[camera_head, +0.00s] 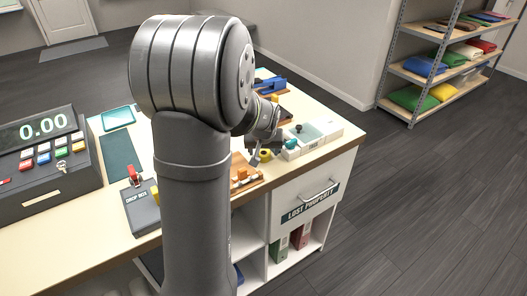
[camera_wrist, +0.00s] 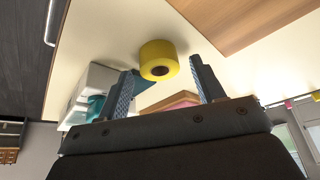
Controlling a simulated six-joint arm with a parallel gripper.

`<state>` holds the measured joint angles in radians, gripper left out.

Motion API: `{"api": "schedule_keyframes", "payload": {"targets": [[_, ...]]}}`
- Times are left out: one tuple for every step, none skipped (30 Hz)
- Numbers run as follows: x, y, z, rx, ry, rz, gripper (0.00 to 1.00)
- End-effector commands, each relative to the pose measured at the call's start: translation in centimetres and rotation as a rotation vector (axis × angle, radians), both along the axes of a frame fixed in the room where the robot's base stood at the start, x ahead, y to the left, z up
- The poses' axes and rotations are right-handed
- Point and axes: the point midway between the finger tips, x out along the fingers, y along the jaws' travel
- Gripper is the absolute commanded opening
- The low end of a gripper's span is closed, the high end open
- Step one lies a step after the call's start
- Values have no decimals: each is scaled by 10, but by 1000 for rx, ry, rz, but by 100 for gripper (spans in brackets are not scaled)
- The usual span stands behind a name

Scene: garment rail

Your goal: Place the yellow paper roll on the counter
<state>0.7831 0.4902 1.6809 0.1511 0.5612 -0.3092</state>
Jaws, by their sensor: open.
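The yellow paper roll (camera_head: 265,154) rests on the cream counter (camera_head: 343,140) near its front edge, beside my gripper (camera_head: 262,155). In the wrist view the yellow paper roll (camera_wrist: 158,60) lies just beyond the fingertips, with its dark core hole showing. My gripper (camera_wrist: 160,85) is open, with one finger on either side of the roll's line and nothing between them. The roll appears to touch the pale counter surface (camera_wrist: 110,40). My arm hides part of the counter in the head view.
A white tray with a teal item (camera_head: 312,134) stands right of the roll. A wooden block (camera_head: 243,175) lies to its left. A cash register (camera_head: 45,160) and a drop box (camera_head: 140,207) stand further left. A drawer with a handle (camera_head: 320,190) is below the counter edge.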

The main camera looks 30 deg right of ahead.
Motion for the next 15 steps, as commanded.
{"api": "schedule_keyframes", "payload": {"targets": [[-2, 1, 7, -2, -2, 0, 62], [-4, 2, 10, -1, -2, 0, 62], [-6, 3, 17, -2, -2, 0, 62], [-8, 5, 22, -3, -3, 0, 62], [-10, 6, 26, -2, -2, 0, 62], [-12, 8, 35, -4, -4, 0, 62], [-14, 9, 40, -3, -3, 0, 62], [-16, 10, 46, -3, -3, 0, 62], [-19, 12, 53, -4, -4, 0, 62], [-21, 14, 58, -3, -3, 0, 62], [-23, 15, 64, -3, -3, 1, 62], [-26, 17, 70, -3, -2, 1, 62], [-28, 18, 75, -3, -2, 1, 62], [-29, 19, 79, -3, -2, 1, 62], [-31, 21, 85, -2, -1, 1, 62]]}}
